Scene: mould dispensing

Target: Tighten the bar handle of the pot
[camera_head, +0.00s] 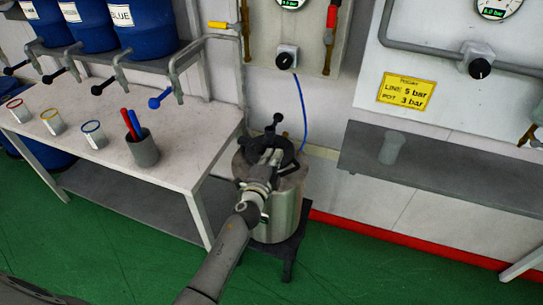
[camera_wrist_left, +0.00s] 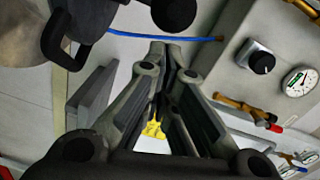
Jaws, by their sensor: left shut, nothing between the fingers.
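The pot (camera_head: 287,212) is a steel cylinder on a low dark stand, with a dark lid. The black bar handle (camera_head: 271,129) sits on top of it, with a knob sticking up at its upper right. My left gripper (camera_head: 268,158) is over the pot's top, its arm covering part of the lid and front wall. In the left wrist view the fingers (camera_wrist_left: 168,62) are together and empty. A black ball knob (camera_wrist_left: 174,13), apparently the handle's, lies just beyond the fingertips there; I cannot tell whether they touch. My right gripper is not in view.
A white table (camera_head: 180,150) with cups and a grey pen holder (camera_head: 143,148) stands left of the pot. A grey shelf (camera_head: 440,180) is at the right. A blue hose (camera_head: 301,105) hangs behind the pot from the wall panel. Green floor is open in front.

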